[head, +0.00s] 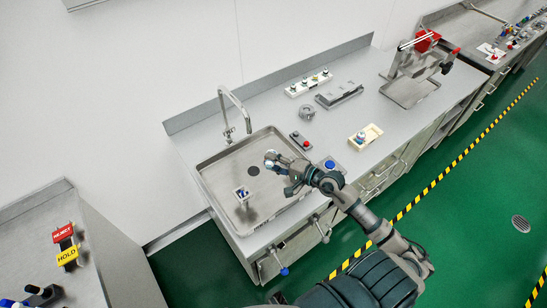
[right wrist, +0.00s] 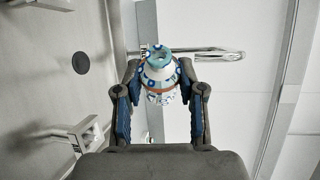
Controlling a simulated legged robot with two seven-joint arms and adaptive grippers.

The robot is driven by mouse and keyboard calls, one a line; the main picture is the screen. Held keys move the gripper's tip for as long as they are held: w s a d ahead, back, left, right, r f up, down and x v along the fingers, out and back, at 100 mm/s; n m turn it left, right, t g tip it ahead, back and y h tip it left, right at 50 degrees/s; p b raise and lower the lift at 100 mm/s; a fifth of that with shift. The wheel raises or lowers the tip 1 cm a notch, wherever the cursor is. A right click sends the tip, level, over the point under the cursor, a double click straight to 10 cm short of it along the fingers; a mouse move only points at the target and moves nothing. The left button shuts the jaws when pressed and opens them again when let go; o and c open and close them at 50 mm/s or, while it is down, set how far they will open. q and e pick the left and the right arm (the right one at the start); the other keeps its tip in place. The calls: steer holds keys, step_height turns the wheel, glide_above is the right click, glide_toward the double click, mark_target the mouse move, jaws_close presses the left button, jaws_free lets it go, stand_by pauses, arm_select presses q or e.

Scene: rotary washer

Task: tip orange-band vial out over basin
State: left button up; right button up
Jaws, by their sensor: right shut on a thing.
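My right gripper (head: 284,166) is over the right part of the steel basin (head: 222,178). It is shut on the orange-band vial (right wrist: 160,78), a small white and blue vessel with a teal top and an orange-brown band. In the right wrist view the vial sits between the two blue-padded fingers of the gripper (right wrist: 160,98). In the head view the vial (head: 270,157) is small, at the gripper's tip. My left gripper is not in view.
A tall faucet (head: 235,108) stands at the basin's back. A small stand (head: 242,194) is inside the basin, near the drain (head: 253,170). A red-button box (head: 300,141) is right of the basin. A cream block (head: 366,136) and a grey tray (head: 339,95) stand farther right.

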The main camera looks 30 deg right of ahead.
steer(key=m+g+p, duration=0.1)
steer(key=m+p, duration=0.1)
steer(key=r+m+g+y+p, duration=0.1)
steer(key=m+p, duration=0.1)
steer(key=p, duration=0.1)
steer(key=m+g+p, duration=0.2)
steer(key=p, duration=0.1)
steer(key=shift+w+r, duration=0.1)
steer(key=shift+r, duration=0.3)
steer(key=shift+m+g+y, duration=0.5)
steer(key=shift+m, duration=0.6)
steer(key=m+g+y, duration=0.1)
steer(key=m+g, duration=0.1)
steer(key=m, duration=0.1)
steer(key=shift+y, duration=0.3)
steer(key=shift+a+r, duration=0.1)
steer(key=shift+a, duration=0.05)
steer(key=s+a+f+m+t+h+b, duration=0.1)
steer(key=a+m+t+h+b, duration=0.3)
steer(key=a+b, duration=0.5)
steer(key=shift+s+a+f+m+h, duration=0.3)
steer(key=shift+a+f+m, duration=0.3)
steer(key=shift+a, duration=0.5)
steer(key=shift+d+r, duration=0.1)
steer(key=shift+r, duration=0.15)
